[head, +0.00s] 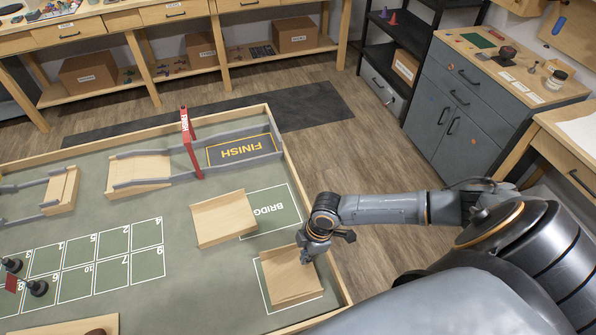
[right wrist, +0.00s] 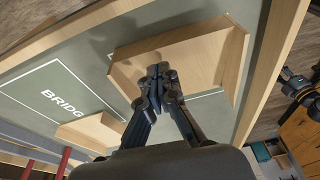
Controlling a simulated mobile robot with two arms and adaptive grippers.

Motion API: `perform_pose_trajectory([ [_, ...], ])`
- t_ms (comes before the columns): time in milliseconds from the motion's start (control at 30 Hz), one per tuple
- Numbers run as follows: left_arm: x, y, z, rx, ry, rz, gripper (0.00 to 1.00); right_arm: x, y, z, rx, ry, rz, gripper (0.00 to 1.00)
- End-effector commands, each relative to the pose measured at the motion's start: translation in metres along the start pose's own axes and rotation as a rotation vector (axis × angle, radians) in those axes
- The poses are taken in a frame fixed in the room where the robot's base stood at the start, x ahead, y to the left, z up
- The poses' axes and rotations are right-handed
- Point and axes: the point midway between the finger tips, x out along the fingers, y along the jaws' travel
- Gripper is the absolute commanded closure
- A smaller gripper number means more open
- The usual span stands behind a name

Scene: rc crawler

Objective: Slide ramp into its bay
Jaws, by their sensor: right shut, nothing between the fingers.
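A light wooden piece with raised edges, probably the ramp (head: 290,283), lies at the board's near right corner. It lies over a white-outlined bay, with the outline showing along its left and near sides; no label shows there. My right gripper (head: 304,257) is shut and empty at this piece's far right part. In the right wrist view the closed fingertips (right wrist: 158,72) are over the wooden piece (right wrist: 190,55); I cannot tell if they touch it. A second wooden piece (head: 223,217) lies left of the bay marked "BRIDG" (head: 275,212), overlapping its left part. My left gripper is out of view.
The board's wooden rim (head: 318,235) runs close to the right of my gripper. Farther back are a red finish post (head: 189,143), the grey finish lane (head: 238,150) and another wooden piece (head: 137,172). A numbered grid (head: 95,258) lies at left. Green board between is clear.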

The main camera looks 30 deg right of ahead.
Motion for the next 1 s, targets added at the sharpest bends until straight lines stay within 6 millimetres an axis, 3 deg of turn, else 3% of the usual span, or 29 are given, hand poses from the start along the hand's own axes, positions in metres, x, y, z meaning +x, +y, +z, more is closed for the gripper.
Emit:
perform_pose_trajectory([
  [500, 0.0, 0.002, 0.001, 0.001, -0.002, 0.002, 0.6, -0.095, 0.0, 0.001, -0.001, -0.006, 0.003, 1.0],
  [700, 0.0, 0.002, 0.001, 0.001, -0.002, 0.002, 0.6, -0.108, -0.001, 0.001, -0.001, -0.006, 0.002, 1.0],
  [1000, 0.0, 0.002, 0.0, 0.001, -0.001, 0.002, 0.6, -0.108, -0.001, 0.001, -0.001, -0.006, 0.001, 1.0],
])
